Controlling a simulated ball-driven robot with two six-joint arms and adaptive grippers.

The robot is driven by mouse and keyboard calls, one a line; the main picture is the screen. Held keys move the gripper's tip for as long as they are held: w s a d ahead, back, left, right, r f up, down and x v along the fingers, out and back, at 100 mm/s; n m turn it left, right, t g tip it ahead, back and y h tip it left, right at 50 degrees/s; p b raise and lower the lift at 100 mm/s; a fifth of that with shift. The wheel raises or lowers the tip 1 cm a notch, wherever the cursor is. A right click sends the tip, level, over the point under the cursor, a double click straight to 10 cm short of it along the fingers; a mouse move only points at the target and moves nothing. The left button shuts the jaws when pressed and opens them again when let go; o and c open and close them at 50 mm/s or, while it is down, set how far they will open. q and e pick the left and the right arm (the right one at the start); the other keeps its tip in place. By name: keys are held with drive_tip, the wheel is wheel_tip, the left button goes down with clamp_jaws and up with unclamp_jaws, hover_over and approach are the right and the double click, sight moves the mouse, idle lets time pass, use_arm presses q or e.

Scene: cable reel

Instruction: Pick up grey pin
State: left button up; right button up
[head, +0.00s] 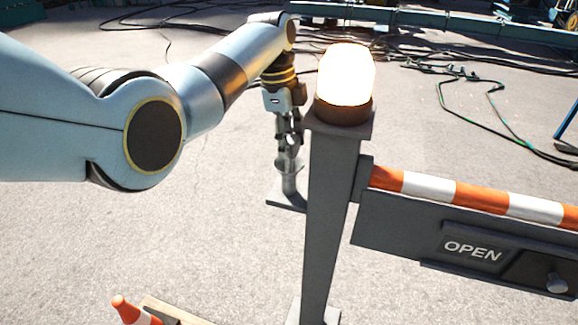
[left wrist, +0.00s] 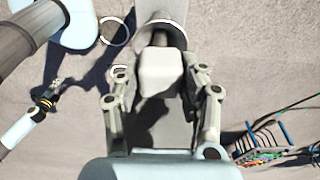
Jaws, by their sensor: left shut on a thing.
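My left gripper (head: 288,160) points down from above and is shut on the pin's upper part. In the left wrist view a pale grey block (left wrist: 162,72), which seems to be the pin's top, sits between the two fingers. The fingers hide part of the pin. My right gripper (left wrist: 58,84) seems to show small at the left of the wrist view, too small to read.
A dark post (head: 330,215) with a glowing lamp (head: 346,75) stands close to the right of my left gripper. A barrier box marked OPEN (head: 470,250) with a striped bar (head: 455,192) extends right. A striped cone (head: 130,310) is at the bottom left. Cables (head: 470,75) lie behind.

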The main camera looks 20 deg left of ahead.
use_arm(q)
clamp_jaws()
drive_tip(key=shift+r, duration=0.15)
